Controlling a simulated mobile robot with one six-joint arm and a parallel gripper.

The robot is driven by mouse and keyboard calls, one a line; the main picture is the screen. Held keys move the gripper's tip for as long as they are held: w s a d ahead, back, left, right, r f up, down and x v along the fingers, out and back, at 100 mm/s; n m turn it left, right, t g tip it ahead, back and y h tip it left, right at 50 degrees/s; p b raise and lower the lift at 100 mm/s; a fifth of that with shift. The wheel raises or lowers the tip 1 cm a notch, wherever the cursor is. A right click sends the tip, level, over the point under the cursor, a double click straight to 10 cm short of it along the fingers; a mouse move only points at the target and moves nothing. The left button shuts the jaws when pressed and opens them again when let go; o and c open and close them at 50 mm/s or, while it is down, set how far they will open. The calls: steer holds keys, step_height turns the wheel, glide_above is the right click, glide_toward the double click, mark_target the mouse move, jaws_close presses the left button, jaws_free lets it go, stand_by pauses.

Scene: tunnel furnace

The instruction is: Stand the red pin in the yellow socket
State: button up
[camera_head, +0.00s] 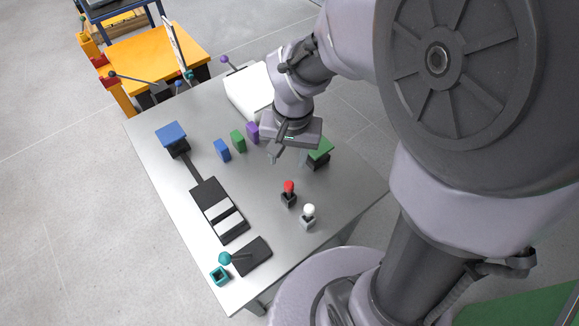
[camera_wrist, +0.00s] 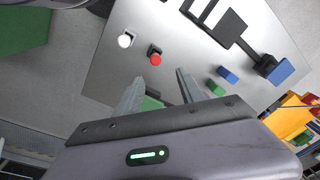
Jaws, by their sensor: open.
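The red pin (camera_head: 289,186) stands upright in a small dark holder (camera_head: 289,200) on the grey table. Its red round top also shows in the wrist view (camera_wrist: 155,60), just beyond the fingertips. I see no yellow socket on the table in either view; it may be hidden behind my arm. My gripper (camera_head: 276,157) is above the table, behind the red pin and apart from it. In the wrist view its two fingers (camera_wrist: 160,77) are spread with nothing held between them.
A white-topped pin (camera_head: 308,210) stands close to the red one. A green-topped block (camera_head: 319,149) is right of my gripper. Blue, green and purple blocks (camera_head: 238,141) stand left. A teal open socket (camera_head: 220,275) and a teal-knobbed lever (camera_head: 225,258) are at the front left.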

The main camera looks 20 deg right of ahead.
steer(key=s+a+r+t, duration=0.1)
steer(key=s+r+t, duration=0.1)
steer(key=s+r, duration=0.4)
steer(key=s+a+r+n+t+y, duration=0.1)
steer(key=s+a+r+t, duration=0.1)
steer(key=s+r, duration=0.4)
steer(key=shift+a+r+t+y, duration=0.15)
steer(key=shift+r+t+y, duration=0.15)
steer(key=shift+r, duration=0.45)
steer(key=shift+o, duration=0.2)
